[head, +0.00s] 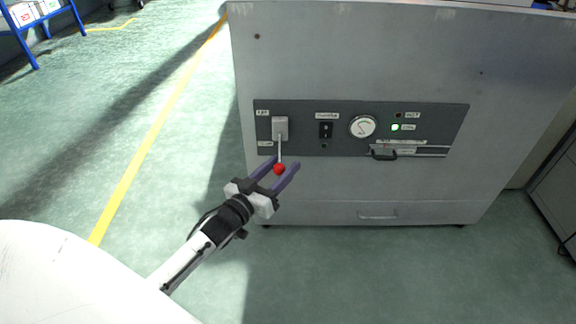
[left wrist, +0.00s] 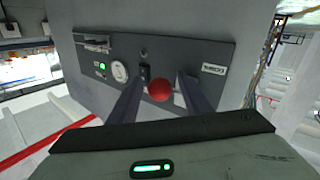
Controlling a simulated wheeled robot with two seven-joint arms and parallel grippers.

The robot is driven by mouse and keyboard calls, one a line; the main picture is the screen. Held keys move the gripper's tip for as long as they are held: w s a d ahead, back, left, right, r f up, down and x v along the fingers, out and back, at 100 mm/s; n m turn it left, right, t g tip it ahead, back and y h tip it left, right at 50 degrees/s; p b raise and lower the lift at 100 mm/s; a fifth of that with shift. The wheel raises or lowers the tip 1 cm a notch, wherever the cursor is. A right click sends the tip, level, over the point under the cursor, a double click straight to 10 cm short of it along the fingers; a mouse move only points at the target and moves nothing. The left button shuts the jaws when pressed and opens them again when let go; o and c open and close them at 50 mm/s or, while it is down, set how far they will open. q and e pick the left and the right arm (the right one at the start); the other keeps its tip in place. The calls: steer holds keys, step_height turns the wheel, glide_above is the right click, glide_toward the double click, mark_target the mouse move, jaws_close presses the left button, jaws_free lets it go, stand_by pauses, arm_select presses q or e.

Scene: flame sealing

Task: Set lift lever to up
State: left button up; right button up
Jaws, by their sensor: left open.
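The lift lever (head: 280,146) is a thin rod with a red ball knob (head: 279,169), coming from a light grey block (head: 280,127) at the left of the dark control panel. In the head view the rod points down. My left gripper (head: 285,166) is open, with its two purple-grey fingers on either side of the red knob. In the left wrist view the red knob (left wrist: 160,91) shows between the two fingers. I cannot tell whether either finger touches it. My right gripper is not in view.
The dark panel (head: 348,145) on the grey cabinet (head: 350,60) also carries a black switch (head: 326,130), a round gauge (head: 362,127), a lit green lamp (head: 395,127) and a black handle (head: 384,155). The green floor left of the cabinet is clear, with a yellow line (head: 160,120).

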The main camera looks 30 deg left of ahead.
arm_select(q)
steer(key=shift+w+d+b, duration=0.1)
steer(key=shift+w+b, duration=0.3)
steer(key=shift+w, duration=1.25)
jaws_close()
